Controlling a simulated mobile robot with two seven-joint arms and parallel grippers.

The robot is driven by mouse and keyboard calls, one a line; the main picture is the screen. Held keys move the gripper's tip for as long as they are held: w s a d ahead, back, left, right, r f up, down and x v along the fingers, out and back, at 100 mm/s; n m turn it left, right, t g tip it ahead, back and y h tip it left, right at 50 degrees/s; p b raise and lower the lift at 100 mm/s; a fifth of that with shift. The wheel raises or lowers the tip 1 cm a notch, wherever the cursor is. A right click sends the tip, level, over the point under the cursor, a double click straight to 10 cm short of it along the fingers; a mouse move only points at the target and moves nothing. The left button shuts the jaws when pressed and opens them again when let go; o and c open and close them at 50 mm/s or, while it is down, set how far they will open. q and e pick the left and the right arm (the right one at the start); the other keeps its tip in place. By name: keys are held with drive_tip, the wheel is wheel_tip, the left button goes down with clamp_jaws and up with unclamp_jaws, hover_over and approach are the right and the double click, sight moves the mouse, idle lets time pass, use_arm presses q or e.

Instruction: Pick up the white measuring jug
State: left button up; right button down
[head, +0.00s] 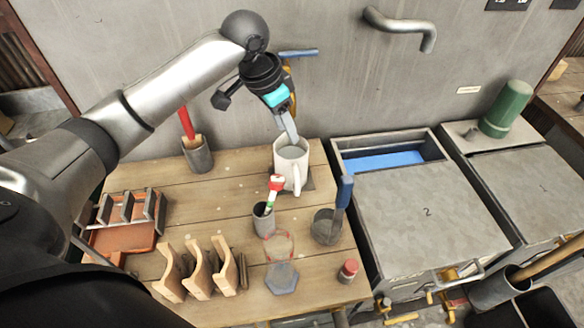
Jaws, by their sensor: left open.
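The white measuring jug (288,170) stands upright on a dark square plate near the back right part of the wooden table. Its handle faces the front of the table, and something greyish shows inside its mouth. My left gripper (290,134) comes down from above, with its fingers over the back of the jug's rim. It is open and holds nothing that I can see. The fingers overlap in this view, so I cannot tell whether they touch the jug. My right gripper is not in view.
A small grey cup (263,221) with a red-and-white item stands just in front of the jug. A dark pot (326,227) with a blue-handled tool is front right. A grey holder (198,157) is to the left. Wooden racks (200,270) fill the front left. A wall spout (402,28) is behind.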

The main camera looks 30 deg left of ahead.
use_arm(q)
drive_tip(key=w+f, duration=0.1)
drive_tip(key=f, duration=0.1)
drive_tip(key=b, duration=0.2)
hover_over(299, 167)
drive_tip(key=f, duration=0.8)
drive_tip(key=shift+s+a, duration=0.35)
drive_tip(key=shift+s+b+x, duration=0.2)
drive_tip(key=shift+b+x, duration=0.3)
drive_tip(key=shift+x, duration=2.6)
drive_tip(key=shift+a+f, duration=0.1)
drive_tip(key=shift+a, duration=0.05)
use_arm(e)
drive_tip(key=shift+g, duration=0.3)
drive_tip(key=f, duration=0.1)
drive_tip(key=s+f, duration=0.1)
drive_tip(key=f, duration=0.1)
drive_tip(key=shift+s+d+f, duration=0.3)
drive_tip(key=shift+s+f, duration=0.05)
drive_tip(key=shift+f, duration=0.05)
use_arm(q)
drive_tip(key=c, duration=0.7)
clamp_jaws()
drive_tip(key=shift+s, duration=0.1)
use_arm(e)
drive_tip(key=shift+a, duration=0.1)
